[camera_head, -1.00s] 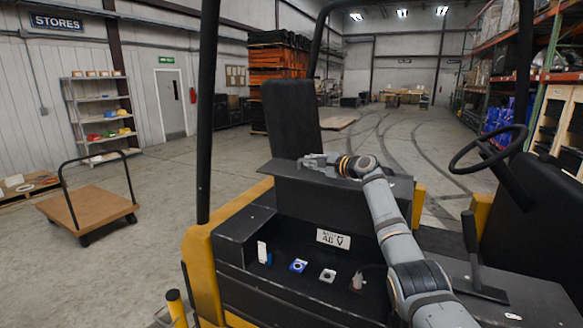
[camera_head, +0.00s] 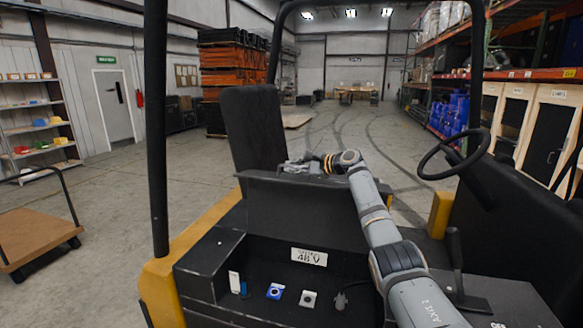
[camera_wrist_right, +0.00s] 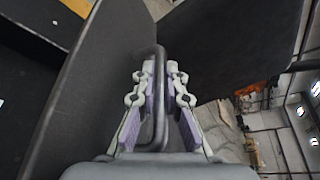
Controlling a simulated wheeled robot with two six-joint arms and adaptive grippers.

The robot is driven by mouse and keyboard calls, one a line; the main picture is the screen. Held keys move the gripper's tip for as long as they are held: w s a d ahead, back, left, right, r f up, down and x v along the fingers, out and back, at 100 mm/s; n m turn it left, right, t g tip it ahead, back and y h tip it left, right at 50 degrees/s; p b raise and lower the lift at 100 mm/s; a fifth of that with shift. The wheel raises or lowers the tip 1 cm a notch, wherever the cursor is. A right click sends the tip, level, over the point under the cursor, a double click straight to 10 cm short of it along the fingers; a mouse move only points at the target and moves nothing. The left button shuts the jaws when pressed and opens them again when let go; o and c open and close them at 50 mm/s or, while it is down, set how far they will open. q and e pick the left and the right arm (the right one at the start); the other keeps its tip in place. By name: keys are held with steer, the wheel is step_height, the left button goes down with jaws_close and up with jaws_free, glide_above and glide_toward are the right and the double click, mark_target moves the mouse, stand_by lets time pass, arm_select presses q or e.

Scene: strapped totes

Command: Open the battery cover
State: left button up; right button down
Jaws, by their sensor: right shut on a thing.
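The battery cover (camera_head: 305,208) is a dark panel on the yellow and black truck, in front of the seat. It stands raised, its face towards me, and the bay (camera_head: 225,258) below it is open. My right gripper (camera_head: 297,166) is at the cover's upper edge, partly hidden behind it. In the right wrist view, my right gripper (camera_wrist_right: 160,75) is shut on the dark bar handle (camera_wrist_right: 160,100), which passes between its fingers beside the cover (camera_wrist_right: 95,75). My left gripper is out of view.
A plate marked 48 V (camera_head: 309,257) is in the bay, with a white block (camera_head: 234,283), a blue part (camera_head: 274,292) and a grey part (camera_head: 308,298). The seat (camera_head: 253,135) is behind the cover; the steering wheel (camera_head: 453,155) is at right. A black post (camera_head: 157,130) stands left.

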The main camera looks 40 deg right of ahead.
steer(key=c, duration=1.4)
jaws_free()
steer(key=shift+a, duration=0.1)
step_height(320, 180, up, 3)
glide_above(322, 182)
steer(key=shift+f, duration=0.1)
steer(key=shift+s, duration=0.1)
steer(key=shift+a, duration=0.1)
